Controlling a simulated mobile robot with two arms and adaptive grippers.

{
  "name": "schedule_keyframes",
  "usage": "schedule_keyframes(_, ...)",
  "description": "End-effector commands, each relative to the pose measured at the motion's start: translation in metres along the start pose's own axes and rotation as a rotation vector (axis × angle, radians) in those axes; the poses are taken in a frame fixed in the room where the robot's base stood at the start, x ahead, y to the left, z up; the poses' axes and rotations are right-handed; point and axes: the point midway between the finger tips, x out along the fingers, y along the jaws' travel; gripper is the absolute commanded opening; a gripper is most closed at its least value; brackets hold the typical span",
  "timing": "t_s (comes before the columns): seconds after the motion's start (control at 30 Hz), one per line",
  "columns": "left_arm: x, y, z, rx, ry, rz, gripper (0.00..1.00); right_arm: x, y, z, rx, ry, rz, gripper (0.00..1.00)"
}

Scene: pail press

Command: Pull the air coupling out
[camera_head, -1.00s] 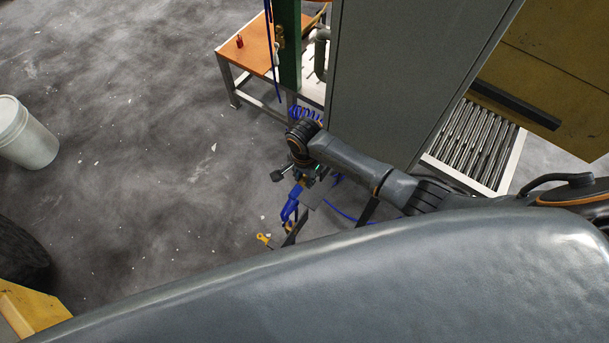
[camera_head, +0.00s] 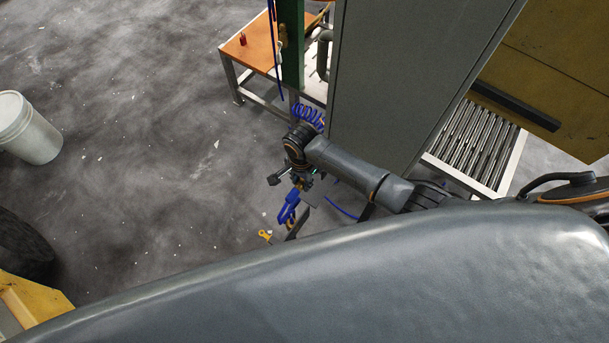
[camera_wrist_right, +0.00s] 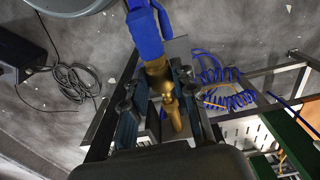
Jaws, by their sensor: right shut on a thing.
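The air coupling (camera_wrist_right: 171,92) is a brass fitting with a blue sleeve (camera_wrist_right: 145,37) above it in the right wrist view. My right gripper (camera_wrist_right: 163,98) is shut on it, one finger on each side of the brass. In the head view my right gripper (camera_head: 304,184) hangs below the dark wrist. The blue sleeve (camera_head: 287,208) sticks out beneath it, towards the lower left. The brass is hardly visible there, and I cannot tell whether the coupling is seated or free. My left gripper is not in view.
A coiled blue hose (camera_head: 307,115) hangs behind the wrist. A grey cabinet (camera_head: 400,80) stands close to the right of it. An orange-topped table (camera_head: 262,45) is at the back. A white pail (camera_head: 35,138) stands far left. Floor between is open.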

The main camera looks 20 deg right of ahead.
Motion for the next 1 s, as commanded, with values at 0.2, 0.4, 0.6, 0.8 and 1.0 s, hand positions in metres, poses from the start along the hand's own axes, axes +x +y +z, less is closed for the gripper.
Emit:
schedule_keyframes(0.2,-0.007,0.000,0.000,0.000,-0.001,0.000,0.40,-0.001,0.000,0.010,0.000,0.003,0.000,0.00)
schedule_keyframes(0.4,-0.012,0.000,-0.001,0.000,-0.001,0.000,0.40,-0.001,0.001,0.019,0.001,0.003,0.002,0.00)
schedule_keyframes(0.6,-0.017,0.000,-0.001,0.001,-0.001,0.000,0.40,-0.001,0.001,0.029,0.002,0.004,0.002,0.00)
schedule_keyframes(0.8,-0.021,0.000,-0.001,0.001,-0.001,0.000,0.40,-0.001,0.001,0.038,0.002,0.006,0.001,0.00)
schedule_keyframes(1.0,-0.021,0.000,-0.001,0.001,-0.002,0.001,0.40,0.000,0.001,0.041,0.002,0.006,0.001,0.00)
